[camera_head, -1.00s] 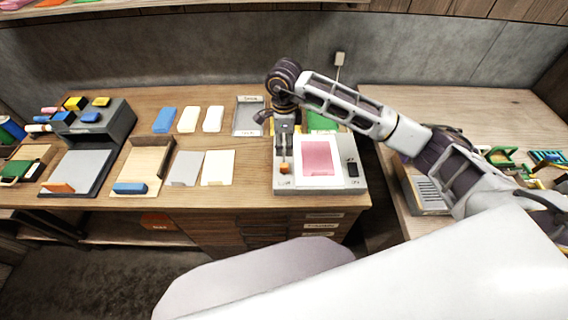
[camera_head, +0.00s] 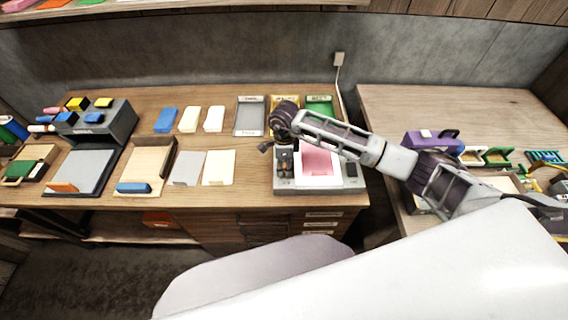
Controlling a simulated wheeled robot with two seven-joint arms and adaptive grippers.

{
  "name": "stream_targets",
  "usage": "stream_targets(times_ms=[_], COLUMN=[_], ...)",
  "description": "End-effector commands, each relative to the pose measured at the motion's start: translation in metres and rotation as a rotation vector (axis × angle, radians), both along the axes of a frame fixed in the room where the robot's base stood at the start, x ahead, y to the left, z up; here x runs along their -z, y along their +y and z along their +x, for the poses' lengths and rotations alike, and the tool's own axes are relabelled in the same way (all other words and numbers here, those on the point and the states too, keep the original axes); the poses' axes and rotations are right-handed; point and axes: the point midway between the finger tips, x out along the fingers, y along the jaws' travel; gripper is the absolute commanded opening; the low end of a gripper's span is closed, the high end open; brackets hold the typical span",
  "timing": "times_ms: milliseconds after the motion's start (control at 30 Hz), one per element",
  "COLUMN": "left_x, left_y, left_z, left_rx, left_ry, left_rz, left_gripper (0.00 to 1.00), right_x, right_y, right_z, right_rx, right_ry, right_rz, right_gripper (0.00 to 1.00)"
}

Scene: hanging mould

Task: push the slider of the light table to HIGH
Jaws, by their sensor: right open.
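The light table (camera_head: 346,186) is a pale grey box near the front edge of the wooden desk, with a pink sheet (camera_head: 320,166) on its panel. My right gripper (camera_head: 284,174) points down over the light table's left strip, where the slider runs. The gripper is open; its fingers hide the slider's orange knob, so I cannot tell whether they touch it or where it stands. My right arm crosses above the panel and covers part of it. My left gripper is not in view.
Three trays stand behind the light table, one grey (camera_head: 249,118), one yellow, one green (camera_head: 320,104). Cream and grey cards (camera_head: 218,168) lie to the left. A purple object (camera_head: 425,141) stands on the right desk. A gap separates the desks.

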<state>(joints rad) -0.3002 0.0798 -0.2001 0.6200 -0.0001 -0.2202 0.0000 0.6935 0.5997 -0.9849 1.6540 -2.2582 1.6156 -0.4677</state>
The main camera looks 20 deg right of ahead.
Motion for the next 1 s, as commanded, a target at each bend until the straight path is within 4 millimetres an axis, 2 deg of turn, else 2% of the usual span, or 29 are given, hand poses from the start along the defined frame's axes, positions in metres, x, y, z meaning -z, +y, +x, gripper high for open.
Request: stream_targets(times_ms=[333, 667, 1000], left_x=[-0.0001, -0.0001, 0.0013], left_y=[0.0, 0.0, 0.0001], left_z=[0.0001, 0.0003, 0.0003], left_rx=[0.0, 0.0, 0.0], left_ry=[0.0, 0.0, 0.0], left_rz=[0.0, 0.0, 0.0], left_gripper=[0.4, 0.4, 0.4], right_x=[0.0026, 0.0023, 0.0025], right_y=[0.0002, 0.0001, -0.0002], right_z=[-0.0003, -0.0002, 0.0015], right_rx=[0.0, 0.0, 0.0], right_ry=[0.001, 0.0, 0.0], right_rz=[0.0, 0.0, 0.0], right_gripper=[0.45, 0.02, 0.0])
